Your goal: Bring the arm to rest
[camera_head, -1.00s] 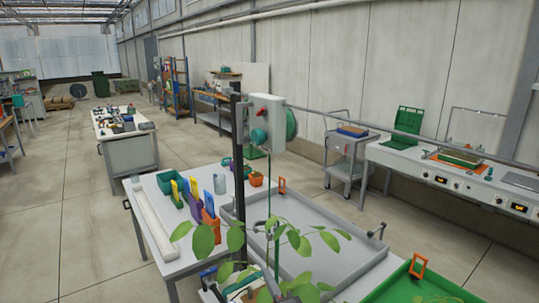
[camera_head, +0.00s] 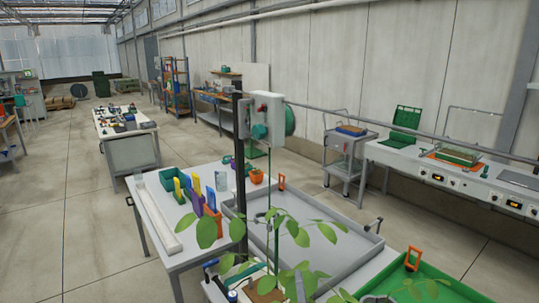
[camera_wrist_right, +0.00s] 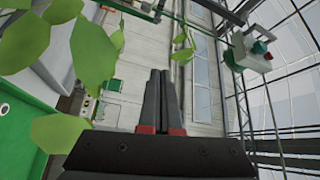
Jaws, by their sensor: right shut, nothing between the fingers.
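My right gripper (camera_wrist_right: 162,75) shows clearly in the right wrist view. Its two dark fingers lie together with nothing between them. Green leaves (camera_wrist_right: 90,55) hang close on the left of the fingers in that view. I cannot tell from the pictures whether leaves touch the gripper. My left gripper is not in view.
A dark post (camera_head: 239,170) carries a grey control box (camera_head: 262,118) just behind the plant. A grey tray (camera_head: 345,229) and a green tray (camera_head: 440,287) lie to the right. A white table (camera_head: 165,222) holds several coloured holders. Open floor (camera_head: 95,250) lies left.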

